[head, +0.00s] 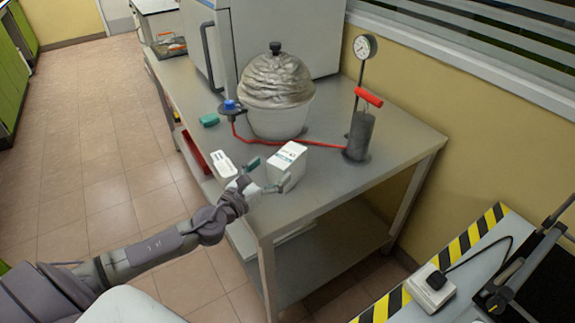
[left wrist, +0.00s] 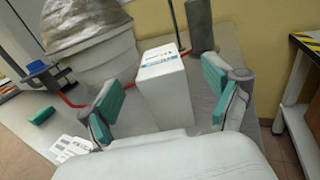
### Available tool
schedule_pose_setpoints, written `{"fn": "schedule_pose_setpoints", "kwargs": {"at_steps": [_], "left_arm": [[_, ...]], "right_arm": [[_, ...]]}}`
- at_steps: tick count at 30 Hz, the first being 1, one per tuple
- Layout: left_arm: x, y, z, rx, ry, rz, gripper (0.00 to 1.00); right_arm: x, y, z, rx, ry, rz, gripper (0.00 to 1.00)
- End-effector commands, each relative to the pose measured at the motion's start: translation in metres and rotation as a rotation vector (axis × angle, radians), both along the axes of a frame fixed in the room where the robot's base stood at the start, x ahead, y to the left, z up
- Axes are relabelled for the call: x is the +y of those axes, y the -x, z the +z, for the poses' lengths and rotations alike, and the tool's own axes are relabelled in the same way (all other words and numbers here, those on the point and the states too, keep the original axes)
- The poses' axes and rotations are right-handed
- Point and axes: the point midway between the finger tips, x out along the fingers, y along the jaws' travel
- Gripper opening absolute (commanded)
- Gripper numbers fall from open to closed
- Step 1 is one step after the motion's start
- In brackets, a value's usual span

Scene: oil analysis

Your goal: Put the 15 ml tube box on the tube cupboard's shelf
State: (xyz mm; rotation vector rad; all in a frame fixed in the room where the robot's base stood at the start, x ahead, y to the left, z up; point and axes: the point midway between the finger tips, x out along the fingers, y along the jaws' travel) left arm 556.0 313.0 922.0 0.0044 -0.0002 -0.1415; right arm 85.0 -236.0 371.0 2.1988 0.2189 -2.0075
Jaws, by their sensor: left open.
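A white box with printed labels (head: 289,167), likely the 15 ml tube box, stands upright near the front edge of the grey table. My left gripper (head: 266,173) is open at the box's near left side. In the left wrist view, the box (left wrist: 166,90) stands ahead between the two green-padded fingers of the gripper (left wrist: 160,98), with a gap on each side. I cannot tell how far the fingertips reach along it. My right gripper is not in view. I cannot make out the tube cupboard for certain.
On the table (head: 365,188) stand a foil-covered white vessel (head: 277,95), a pump with a red handle (head: 360,130) joined by a red hose, and a gauge (head: 364,47). A small green block (head: 209,120) and a flat white item (head: 223,164) lie left of the box.

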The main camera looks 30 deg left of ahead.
Motion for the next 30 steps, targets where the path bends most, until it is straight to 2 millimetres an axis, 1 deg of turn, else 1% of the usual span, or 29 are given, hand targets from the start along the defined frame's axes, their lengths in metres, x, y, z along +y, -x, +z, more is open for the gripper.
{"fn": "schedule_pose_setpoints", "kwargs": {"at_steps": [1, 3, 10, 15, 18, 21, 27, 28, 30], "left_arm": [[0.000, -0.010, 0.002, -0.003, 0.002, 0.004, 0.90], [-0.002, -0.018, 0.001, -0.001, 0.004, 0.003, 0.90], [-0.004, -0.034, -0.001, 0.000, 0.005, 0.003, 0.90], [-0.006, -0.060, -0.004, -0.001, 0.006, 0.004, 0.90], [-0.008, -0.072, -0.004, 0.000, 0.005, 0.002, 0.90], [-0.009, -0.077, -0.005, 0.002, 0.004, 0.002, 0.90], [-0.009, -0.077, -0.006, 0.002, 0.004, 0.002, 0.90], [-0.009, -0.077, -0.006, 0.002, 0.004, 0.002, 0.88], [-0.009, -0.077, -0.006, 0.002, 0.004, 0.002, 0.76]], "right_arm": [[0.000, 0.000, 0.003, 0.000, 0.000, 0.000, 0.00], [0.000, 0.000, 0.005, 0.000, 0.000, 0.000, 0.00], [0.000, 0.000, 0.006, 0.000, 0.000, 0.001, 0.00], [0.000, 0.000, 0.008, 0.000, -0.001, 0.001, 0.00], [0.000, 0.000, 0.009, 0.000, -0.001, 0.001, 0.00], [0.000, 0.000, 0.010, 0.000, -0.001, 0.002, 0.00], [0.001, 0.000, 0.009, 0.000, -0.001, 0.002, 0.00], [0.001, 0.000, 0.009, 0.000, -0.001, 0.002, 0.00], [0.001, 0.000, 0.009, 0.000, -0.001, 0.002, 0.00]]}}
